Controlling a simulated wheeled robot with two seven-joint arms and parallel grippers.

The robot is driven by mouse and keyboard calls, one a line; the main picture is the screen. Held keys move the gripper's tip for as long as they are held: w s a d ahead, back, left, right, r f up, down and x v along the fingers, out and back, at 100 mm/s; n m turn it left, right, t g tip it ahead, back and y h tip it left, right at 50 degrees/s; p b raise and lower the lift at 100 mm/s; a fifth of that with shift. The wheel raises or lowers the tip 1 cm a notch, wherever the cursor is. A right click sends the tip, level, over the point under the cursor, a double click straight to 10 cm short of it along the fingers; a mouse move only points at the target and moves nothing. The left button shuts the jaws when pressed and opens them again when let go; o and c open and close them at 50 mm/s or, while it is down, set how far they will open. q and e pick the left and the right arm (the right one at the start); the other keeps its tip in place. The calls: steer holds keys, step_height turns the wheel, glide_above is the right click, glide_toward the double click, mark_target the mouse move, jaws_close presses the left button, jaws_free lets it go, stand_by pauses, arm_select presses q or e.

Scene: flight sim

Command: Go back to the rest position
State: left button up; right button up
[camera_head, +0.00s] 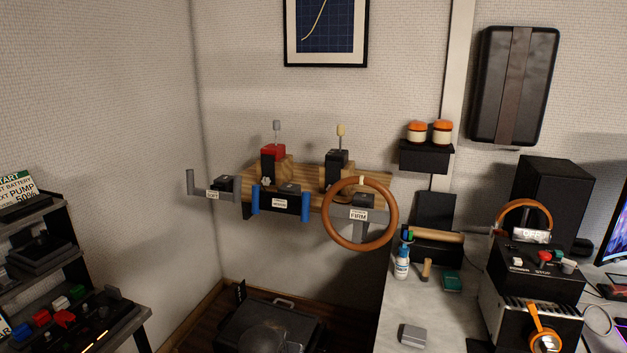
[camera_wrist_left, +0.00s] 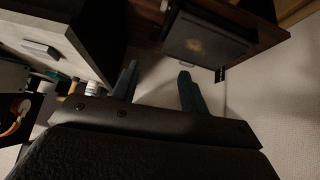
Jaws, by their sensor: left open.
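My left gripper (camera_wrist_left: 157,88) shows in the left wrist view, with its two dark blue-grey fingers spread apart and nothing between them. It is in free space, with a dark box (camera_wrist_left: 205,42) and floor beyond it. Neither gripper shows in the head view. My right gripper is in neither view.
A wooden shelf (camera_head: 310,182) on the far wall bears a steering wheel (camera_head: 325,222) and levers. A grey desk (camera_head: 395,305) with a black control box (camera_head: 535,270) stands at the right. A dark rack (camera_head: 125,325) stands at the left. A black case (camera_head: 268,325) is on the floor between them.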

arm_select(q)
steer(key=s+a+f+g, duration=0.2)
steer(key=s+f, duration=0.5)
steer(key=s, duration=0.5)
steer(key=s+a+f+g, duration=0.2)
steer(key=s+a+f, duration=0.2)
steer(key=s+f, duration=0.3)
steer(key=s+a+f+n+g+y, duration=0.1)
steer(key=s+a+f, duration=0.2)
steer(key=s+f, duration=0.4)
steer(key=s, duration=0.9)
steer(key=shift+s+f+g, duration=0.3)
steer(key=shift+f+g, duration=0.05)
steer(key=shift+g, duration=0.05)
